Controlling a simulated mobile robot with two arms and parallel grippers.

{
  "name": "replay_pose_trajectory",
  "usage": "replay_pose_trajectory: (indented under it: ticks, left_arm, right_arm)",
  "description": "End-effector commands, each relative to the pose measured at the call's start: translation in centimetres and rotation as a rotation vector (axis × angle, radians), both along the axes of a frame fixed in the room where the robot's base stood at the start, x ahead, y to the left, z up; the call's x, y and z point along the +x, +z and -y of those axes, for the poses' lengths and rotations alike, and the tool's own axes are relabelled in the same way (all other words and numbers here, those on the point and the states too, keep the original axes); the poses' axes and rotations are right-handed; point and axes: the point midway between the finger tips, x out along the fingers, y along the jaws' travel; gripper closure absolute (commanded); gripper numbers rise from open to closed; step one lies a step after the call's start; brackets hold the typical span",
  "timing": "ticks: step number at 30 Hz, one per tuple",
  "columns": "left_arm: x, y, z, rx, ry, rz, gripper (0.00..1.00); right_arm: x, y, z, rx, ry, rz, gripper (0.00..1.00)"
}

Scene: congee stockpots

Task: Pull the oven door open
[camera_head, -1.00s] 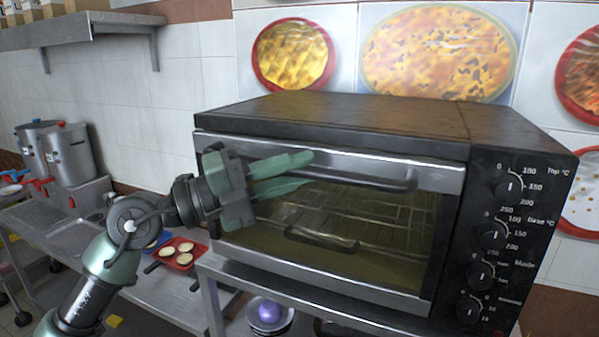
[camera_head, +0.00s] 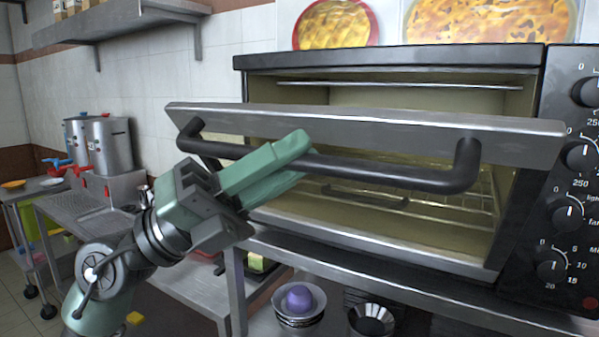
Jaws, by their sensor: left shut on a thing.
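The oven (camera_head: 390,59) stands on a metal table in the middle and right of the head view. Its door (camera_head: 400,122) is partly open, tilted out with its top edge away from the oven front. The black bar handle (camera_head: 390,172) runs across the door's outer side. My left gripper (camera_head: 285,163) is shut on the handle, left of its middle, and its green fingers cover part of the bar. The oven's inside with a wire rack shows above and through the door. My right gripper is not in view.
Knobs (camera_head: 566,213) line the oven's right side. Below, a bowl with a purple item (camera_head: 298,300) and a dark metal bowl (camera_head: 371,319) sit under the table. Steel pots (camera_head: 108,144) stand at the left back. A wall shelf (camera_head: 125,20) hangs upper left.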

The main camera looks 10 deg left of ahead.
Motion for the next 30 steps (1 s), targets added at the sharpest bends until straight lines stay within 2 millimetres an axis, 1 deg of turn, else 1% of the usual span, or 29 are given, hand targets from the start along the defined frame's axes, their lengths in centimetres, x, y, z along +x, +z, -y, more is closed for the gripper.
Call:
replay_pose_trajectory:
  ticks: [1,3,15,16,18,26,30]
  left_arm:
    - [-0.13,-0.45,-0.02,-0.002,-0.001,0.006,1.00]
    - [-0.26,-0.47,-0.06,-0.004,-0.001,0.014,1.00]
    - [-0.33,-0.33,-0.11,-0.005,0.000,0.020,1.00]
    - [-0.33,-0.33,-0.11,-0.005,0.000,0.020,0.76]
    - [-0.34,-0.32,-0.11,-0.006,0.001,0.020,0.59]
    - [-0.33,-0.32,-0.11,-0.006,0.000,0.019,0.59]
    - [-0.23,-0.80,-0.22,-0.006,0.000,0.019,0.59]
  right_arm:
    - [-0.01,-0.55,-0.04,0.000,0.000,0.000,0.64]
    - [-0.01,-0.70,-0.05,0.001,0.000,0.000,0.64]
    - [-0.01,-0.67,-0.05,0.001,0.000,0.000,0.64]
    - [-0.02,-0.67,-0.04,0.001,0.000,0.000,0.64]
    - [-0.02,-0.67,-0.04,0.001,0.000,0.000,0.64]
    - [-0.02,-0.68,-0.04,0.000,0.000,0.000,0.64]
    - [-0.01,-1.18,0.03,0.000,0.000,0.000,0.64]
